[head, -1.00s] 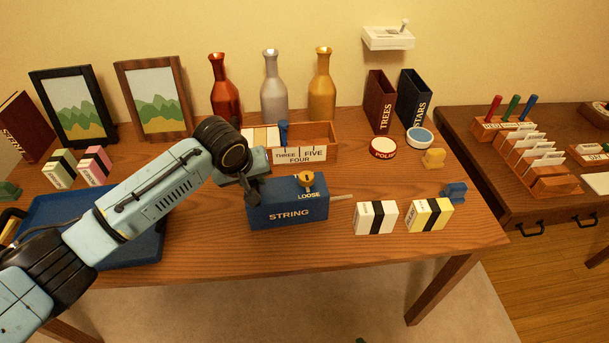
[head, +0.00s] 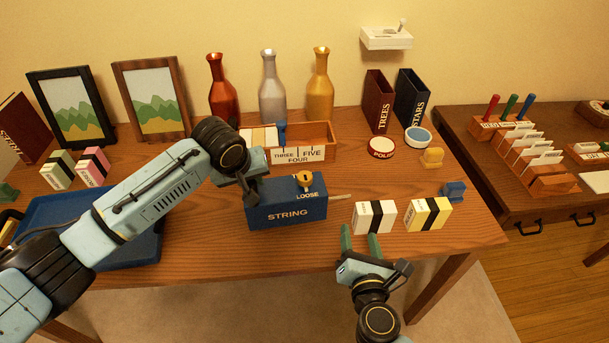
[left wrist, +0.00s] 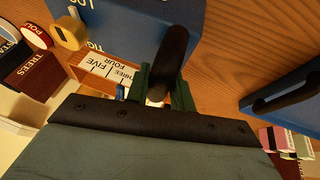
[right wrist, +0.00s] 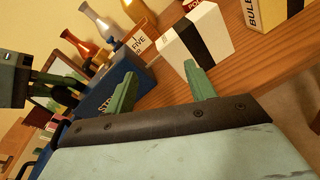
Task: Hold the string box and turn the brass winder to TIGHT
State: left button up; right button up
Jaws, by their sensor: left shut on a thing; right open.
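The blue string box (head: 285,213) stands on the desk with STRING on its front. The brass winder (head: 304,180) is on its top, with the word LOOSE beside it; its exact pointing is too small to tell. My left gripper (head: 250,192) is at the box's left end, shut on its dark handle (left wrist: 172,55). My right gripper (head: 360,240) is open and empty at the desk's front edge, right of and in front of the box. In the right wrist view the box (right wrist: 110,88) lies beyond the left finger.
A white block with a black band (head: 374,217) stands just beyond my right gripper, with a yellow block (head: 428,214) beside it. A pale rod (head: 340,196) sticks out of the box's right end. A card tray (head: 315,152) stands behind the box. A blue tray (head: 140,247) lies at left.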

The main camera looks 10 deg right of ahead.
aim_at(307, 182)
jog(key=w+a+r+n+t+y, duration=0.1)
jog(key=w+a+r+n+y, duration=0.4)
jog(key=a+n, duration=0.35)
jog(key=shift+n+y, duration=0.4)
jog(key=shift+n, duration=0.05)
jog(key=x, duration=1)
jog(key=shift+w+d, duration=0.25)
jog(key=shift+w, duration=0.2)
jog(key=shift+c, duration=0.2)
jog(key=c, duration=0.9)
